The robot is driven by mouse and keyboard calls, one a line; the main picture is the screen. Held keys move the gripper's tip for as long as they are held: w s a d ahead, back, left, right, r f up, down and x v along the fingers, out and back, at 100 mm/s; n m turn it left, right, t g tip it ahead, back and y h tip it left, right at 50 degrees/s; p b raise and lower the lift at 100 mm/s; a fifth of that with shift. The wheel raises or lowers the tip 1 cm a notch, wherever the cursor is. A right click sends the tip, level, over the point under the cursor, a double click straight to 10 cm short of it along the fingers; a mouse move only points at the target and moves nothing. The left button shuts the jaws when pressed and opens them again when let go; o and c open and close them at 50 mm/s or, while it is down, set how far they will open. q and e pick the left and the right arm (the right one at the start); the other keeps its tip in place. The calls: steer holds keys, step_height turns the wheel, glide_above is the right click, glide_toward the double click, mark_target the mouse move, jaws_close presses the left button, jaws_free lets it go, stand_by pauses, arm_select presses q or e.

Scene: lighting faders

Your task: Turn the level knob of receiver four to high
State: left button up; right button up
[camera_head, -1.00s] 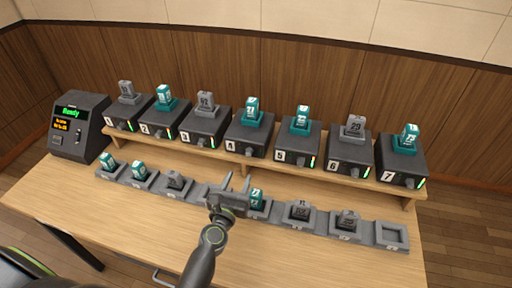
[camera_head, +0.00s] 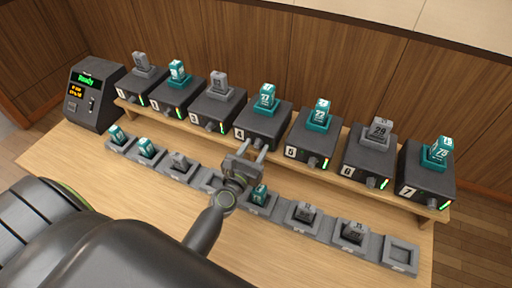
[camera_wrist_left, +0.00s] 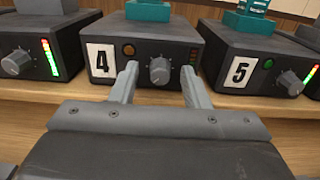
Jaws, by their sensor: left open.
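Receiver four (camera_head: 258,122) is a dark box numbered 4 on the wooden shelf, with a teal handset on top. Its grey level knob (camera_wrist_left: 160,70) shows in the left wrist view, right of an amber lamp (camera_wrist_left: 128,50). Its level bar (camera_wrist_left: 193,56) looks dim. I cannot tell the knob's setting. My left gripper (camera_head: 256,149) is open in front of this receiver. In the left wrist view the gripper's fingertips (camera_wrist_left: 159,78) stand left and right of the knob, with gaps. I cannot tell the remaining depth. My right gripper is out of view.
Receiver five (camera_wrist_left: 262,62) stands close on the right and receiver three (camera_head: 216,108) on the left, each with its own knob. A row of charging cradles (camera_head: 299,216) lies in front, below my arm. A display unit (camera_head: 95,95) reading Ready stands at the left.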

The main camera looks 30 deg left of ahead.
arm_select(q)
jaws_close()
